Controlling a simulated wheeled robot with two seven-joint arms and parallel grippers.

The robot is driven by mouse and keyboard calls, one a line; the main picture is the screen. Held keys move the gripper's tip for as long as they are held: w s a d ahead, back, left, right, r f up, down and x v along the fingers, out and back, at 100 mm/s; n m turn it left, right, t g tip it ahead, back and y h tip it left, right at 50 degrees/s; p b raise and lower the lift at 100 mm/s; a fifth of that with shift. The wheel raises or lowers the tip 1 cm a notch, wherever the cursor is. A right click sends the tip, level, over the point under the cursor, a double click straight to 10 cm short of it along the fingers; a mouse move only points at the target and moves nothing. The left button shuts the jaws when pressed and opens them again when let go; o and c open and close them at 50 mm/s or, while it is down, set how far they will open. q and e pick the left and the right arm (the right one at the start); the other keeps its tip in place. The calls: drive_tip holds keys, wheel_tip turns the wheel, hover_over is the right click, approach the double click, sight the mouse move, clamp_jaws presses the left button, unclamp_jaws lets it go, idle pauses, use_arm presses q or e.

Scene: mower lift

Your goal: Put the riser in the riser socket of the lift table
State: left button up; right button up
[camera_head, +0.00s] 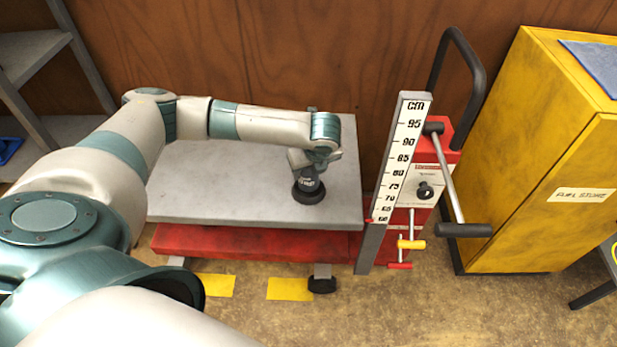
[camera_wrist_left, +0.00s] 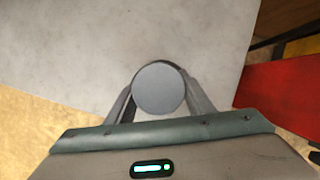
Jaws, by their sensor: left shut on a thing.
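The lift table has a grey top (camera_head: 215,195) over a red base frame (camera_head: 250,243). My left arm reaches across it from the left. My left gripper (camera_head: 314,160) points down near the right end of the top and is shut on the riser (camera_head: 308,192), a dark, short round piece with a wider black foot. In the left wrist view the riser (camera_wrist_left: 160,88) shows as a grey disc between the two fingers. The riser is upright at the table top; I cannot tell whether it touches it. The riser socket is not visible. My right gripper is out of view.
A centimetre scale (camera_head: 400,155), a red column with a crank (camera_head: 455,190) and a black push handle (camera_head: 470,60) stand at the table's right. A yellow cabinet (camera_head: 530,150) is further right. A grey shelf (camera_head: 45,70) stands at the far left. Most of the table top is clear.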

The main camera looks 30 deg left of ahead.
sight(308, 178)
use_arm(q)
drive_tip(key=shift+f, duration=1.5)
drive_tip(key=shift+f, duration=0.1)
drive_tip(key=o, duration=1.3)
drive_tip(key=shift+v, duration=6.1)
